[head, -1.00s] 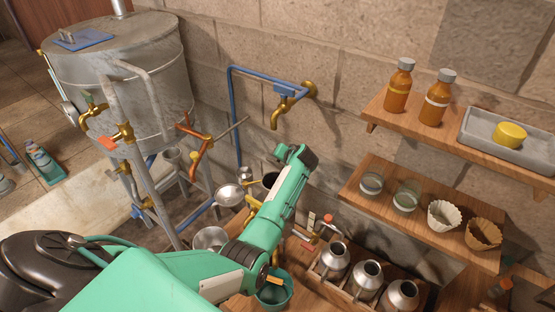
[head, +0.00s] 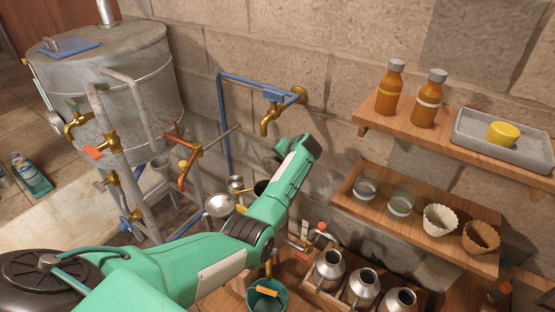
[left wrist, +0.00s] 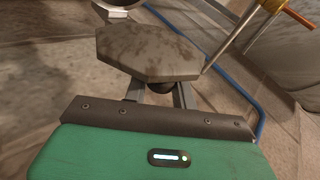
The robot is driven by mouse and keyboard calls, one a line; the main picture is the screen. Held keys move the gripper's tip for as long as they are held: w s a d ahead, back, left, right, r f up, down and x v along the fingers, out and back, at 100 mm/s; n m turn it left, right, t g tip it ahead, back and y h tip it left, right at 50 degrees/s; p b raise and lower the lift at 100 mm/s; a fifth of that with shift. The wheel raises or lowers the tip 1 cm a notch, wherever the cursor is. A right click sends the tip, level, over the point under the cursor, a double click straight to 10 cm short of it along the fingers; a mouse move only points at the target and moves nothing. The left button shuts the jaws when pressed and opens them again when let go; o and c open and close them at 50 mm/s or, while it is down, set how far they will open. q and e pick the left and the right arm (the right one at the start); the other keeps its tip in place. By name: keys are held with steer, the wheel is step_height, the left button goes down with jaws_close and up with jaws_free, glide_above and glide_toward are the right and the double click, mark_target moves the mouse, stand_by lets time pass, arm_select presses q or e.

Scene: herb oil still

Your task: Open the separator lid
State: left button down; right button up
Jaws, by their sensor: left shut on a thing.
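My left arm crosses the middle of the head view, and its dark gripper end (head: 308,146) is in front of the stone wall, below and right of the brass tap. Its fingers are hard to make out there. In the left wrist view the left gripper (left wrist: 163,88) is shut around a small dark knob-like part. A grey, mottled, many-sided plate (left wrist: 148,48), which looks like the lid, lies just beyond the fingers. A dark open vessel (head: 261,187), perhaps the separator, is partly hidden behind my forearm. My right gripper is not in view.
A metal still (head: 120,95) stands at left. A blue pipe with a brass tap (head: 268,120) is on the wall. A metal ladle (head: 219,205) and teal bucket (head: 267,300) are near my arm. Metal cans (head: 361,287) stand in a rack. Shelves (head: 415,228) are at right.

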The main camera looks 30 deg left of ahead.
arm_select(q)
steer(key=shift+w+d+r, duration=0.1)
steer(key=c, duration=1.5)
jaws_free()
steer(key=o, duration=0.3)
steer(key=shift+o, duration=0.2)
steer(key=shift+w+f, duration=0.15)
steer(key=shift+f, duration=0.05)
steer(key=shift+r, duration=0.1)
steer(key=shift+s+d+r, duration=0.2)
steer(key=b+v, duration=0.2)
steer(key=v, duration=1.1)
steer(key=shift+b, duration=0.3)
steer(key=shift+d, duration=0.1)
